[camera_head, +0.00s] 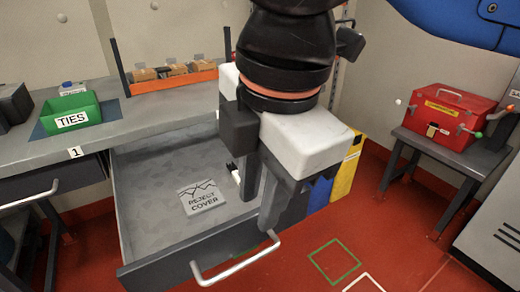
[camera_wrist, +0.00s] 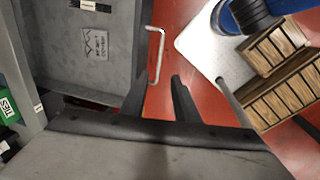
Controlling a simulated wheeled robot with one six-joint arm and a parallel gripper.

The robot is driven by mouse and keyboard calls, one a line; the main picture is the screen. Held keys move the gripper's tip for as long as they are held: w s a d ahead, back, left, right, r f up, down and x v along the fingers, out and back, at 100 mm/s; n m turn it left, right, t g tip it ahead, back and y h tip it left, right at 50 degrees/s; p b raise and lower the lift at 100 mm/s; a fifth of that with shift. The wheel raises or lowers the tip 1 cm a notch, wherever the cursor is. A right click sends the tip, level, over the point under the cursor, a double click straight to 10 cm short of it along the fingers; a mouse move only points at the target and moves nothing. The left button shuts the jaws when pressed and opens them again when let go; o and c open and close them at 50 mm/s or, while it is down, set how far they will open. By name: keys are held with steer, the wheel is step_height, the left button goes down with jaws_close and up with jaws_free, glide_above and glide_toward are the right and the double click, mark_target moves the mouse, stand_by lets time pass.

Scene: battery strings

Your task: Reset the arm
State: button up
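My gripper (camera_head: 258,208) hangs pointing down over the front right part of an open grey drawer (camera_head: 140,205), close to the drawer's front handle (camera_head: 235,262). Its two dark fingers stand apart with nothing seen between them. In the wrist view the gripper (camera_wrist: 161,84) also shows an empty gap, with red floor behind it and the handle (camera_wrist: 157,55) just beyond the fingertips. A flat grey plate marked REJECT COVER (camera_head: 202,197) lies on the drawer floor, left of the gripper. A small black and white item beside the fingers is partly hidden.
A green TIES bin (camera_head: 71,114) stands on the grey workbench (camera_head: 150,125) behind the drawer, near an orange rack (camera_head: 172,82). A red box (camera_head: 447,116) sits on a side table at right. The wrist view shows slatted wooden crates (camera_wrist: 280,85). Red floor (camera_head: 380,220) is open at front right.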

steer(key=w+d+f+m+t, duration=0.1)
steer(key=w+d+f+m, duration=0.95)
steer(key=d, duration=0.25)
steer(key=w+d+f+m+t+h, duration=0.1)
steer(key=d+f+m+t, duration=0.1)
steer(key=d+f+m, duration=1)
steer(key=d+m, duration=0.2)
steer(key=d, duration=0.2)
steer(key=shift+f, duration=0.25)
